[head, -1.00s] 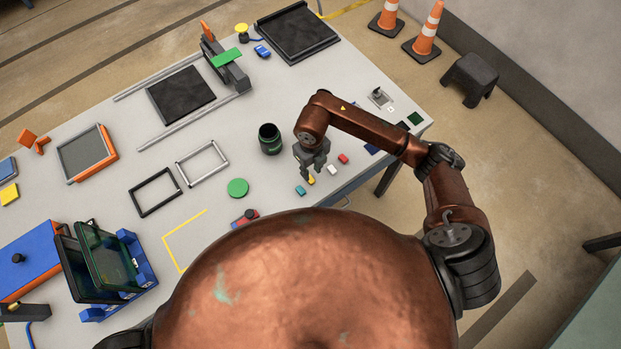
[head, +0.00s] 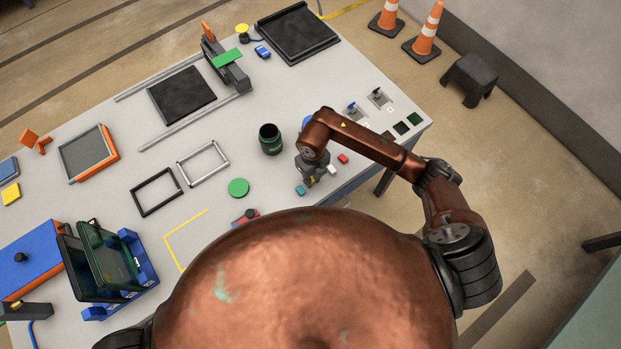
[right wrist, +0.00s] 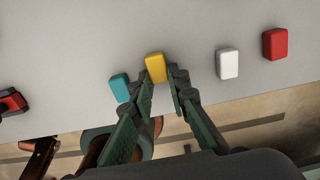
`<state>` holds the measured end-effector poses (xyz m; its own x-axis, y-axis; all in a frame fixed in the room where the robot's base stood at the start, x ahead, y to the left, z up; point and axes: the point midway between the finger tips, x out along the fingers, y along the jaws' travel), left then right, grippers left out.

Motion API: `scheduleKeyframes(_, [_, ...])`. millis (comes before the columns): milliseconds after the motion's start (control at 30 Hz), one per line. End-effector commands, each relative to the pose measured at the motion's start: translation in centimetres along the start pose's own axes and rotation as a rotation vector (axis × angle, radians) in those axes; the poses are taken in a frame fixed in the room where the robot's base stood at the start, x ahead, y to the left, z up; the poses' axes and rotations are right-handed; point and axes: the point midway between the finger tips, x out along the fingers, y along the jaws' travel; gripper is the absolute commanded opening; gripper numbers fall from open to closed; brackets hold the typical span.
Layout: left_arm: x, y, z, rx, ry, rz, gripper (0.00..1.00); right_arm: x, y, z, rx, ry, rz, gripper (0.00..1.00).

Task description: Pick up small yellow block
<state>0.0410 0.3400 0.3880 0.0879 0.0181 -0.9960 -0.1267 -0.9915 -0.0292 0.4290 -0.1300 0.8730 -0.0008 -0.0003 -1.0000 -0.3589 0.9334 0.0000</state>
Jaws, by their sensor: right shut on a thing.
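The small yellow block (right wrist: 155,67) is between the fingertips of my right gripper (right wrist: 158,80) in the right wrist view. The gripper is shut on it, one finger on each side. In the head view my right gripper (head: 310,181) points down at the table's near edge and mostly hides the block. I cannot tell whether the block still touches the table. My left gripper is not in view.
A teal block (right wrist: 120,87) lies close left of the yellow one; a white block (right wrist: 228,63) and a red block (right wrist: 275,44) lie to the right. A dark green cup (head: 270,139) stands behind the gripper. A green disc (head: 238,188) lies to its left.

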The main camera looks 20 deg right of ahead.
Motion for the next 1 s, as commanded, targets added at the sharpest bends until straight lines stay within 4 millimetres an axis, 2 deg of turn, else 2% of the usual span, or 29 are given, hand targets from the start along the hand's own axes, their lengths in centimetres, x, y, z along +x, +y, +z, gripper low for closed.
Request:
scheduleKeyframes(333, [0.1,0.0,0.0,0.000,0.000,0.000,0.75,-0.5,0.0,0.1,-0.001,-0.002,-0.001,0.05])
scheduleKeyframes(467, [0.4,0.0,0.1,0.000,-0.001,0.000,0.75,-1.6,0.0,0.1,-0.002,-0.004,-0.001,0.05])
scheduleKeyframes(567, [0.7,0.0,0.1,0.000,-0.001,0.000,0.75,-3.2,-0.1,0.2,-0.004,-0.006,-0.003,0.05])
scheduleKeyframes(867, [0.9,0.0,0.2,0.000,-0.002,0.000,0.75,-9.5,3.9,-3.8,-0.010,-0.006,0.000,0.05])
scheduleKeyframes(1000, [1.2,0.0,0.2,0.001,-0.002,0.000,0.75,-10.8,6.5,-6.4,-0.009,-0.003,0.001,0.05])
